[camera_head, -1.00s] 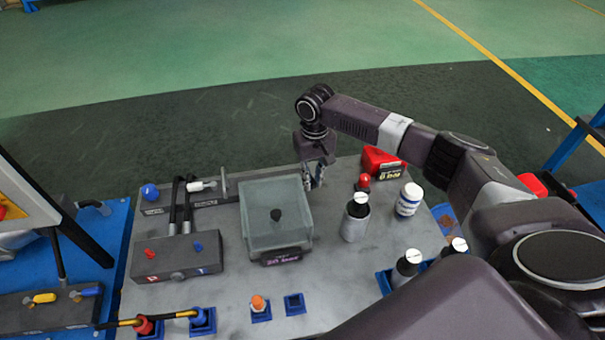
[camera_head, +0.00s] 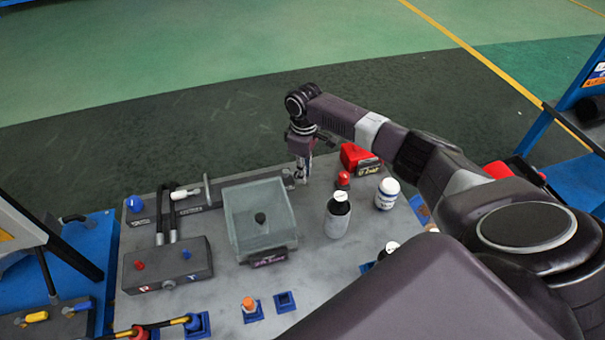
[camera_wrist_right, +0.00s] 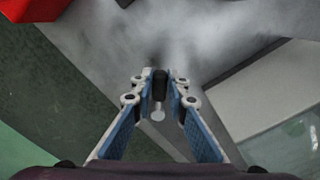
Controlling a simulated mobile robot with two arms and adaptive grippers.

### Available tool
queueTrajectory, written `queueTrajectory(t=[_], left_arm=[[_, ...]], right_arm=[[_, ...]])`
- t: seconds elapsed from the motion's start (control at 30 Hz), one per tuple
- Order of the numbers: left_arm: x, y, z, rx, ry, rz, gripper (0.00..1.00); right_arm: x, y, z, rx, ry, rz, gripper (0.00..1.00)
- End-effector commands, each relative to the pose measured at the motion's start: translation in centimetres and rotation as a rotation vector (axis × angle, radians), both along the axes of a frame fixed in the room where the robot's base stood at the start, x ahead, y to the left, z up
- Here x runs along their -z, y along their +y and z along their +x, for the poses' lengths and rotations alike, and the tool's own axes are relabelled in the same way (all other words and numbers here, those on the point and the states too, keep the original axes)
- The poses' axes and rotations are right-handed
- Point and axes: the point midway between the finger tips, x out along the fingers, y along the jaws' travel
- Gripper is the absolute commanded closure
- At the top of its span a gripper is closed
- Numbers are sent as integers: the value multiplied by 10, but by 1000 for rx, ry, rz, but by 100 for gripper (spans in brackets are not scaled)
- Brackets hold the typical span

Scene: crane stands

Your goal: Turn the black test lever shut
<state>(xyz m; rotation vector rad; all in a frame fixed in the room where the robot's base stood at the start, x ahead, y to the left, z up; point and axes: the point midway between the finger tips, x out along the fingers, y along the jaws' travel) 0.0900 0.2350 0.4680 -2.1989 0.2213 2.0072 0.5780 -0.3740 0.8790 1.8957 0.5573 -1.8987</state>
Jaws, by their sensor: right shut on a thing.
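The black test lever (camera_wrist_right: 160,82) shows in the right wrist view as a short black grip with a pale metal knob below it. My right gripper (camera_wrist_right: 160,86) has its two blue-padded fingers closed on the black grip, one on each side. In the head view my right gripper (camera_head: 301,180) points down beside the far right corner of the clear box. The lever is too small and hidden there to make out. How far the lever is turned cannot be told. My left gripper is in neither view.
The clear box (camera_head: 233,240) stands left of my right gripper. A grey valve block (camera_head: 190,264) sits at the left on the grey board (camera_head: 220,325).

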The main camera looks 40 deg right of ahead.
Motion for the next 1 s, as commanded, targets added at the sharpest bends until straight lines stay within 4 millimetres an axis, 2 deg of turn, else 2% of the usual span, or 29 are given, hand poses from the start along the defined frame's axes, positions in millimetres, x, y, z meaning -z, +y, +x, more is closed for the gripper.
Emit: queueTrajectory(t=[0.57, 0.6, 0.73, 1.0], left_arm=[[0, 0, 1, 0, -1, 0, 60], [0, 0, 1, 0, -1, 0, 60], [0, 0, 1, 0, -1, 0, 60], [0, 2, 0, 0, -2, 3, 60]], right_arm=[[-1, -2, 3, -34, -4, 1, 100], [-1, -2, 3, -33, -4, 1, 84], [-1, -2, 2, -33, -4, 0, 70], [-1, -2, 2, -33, -2, 0, 68]])
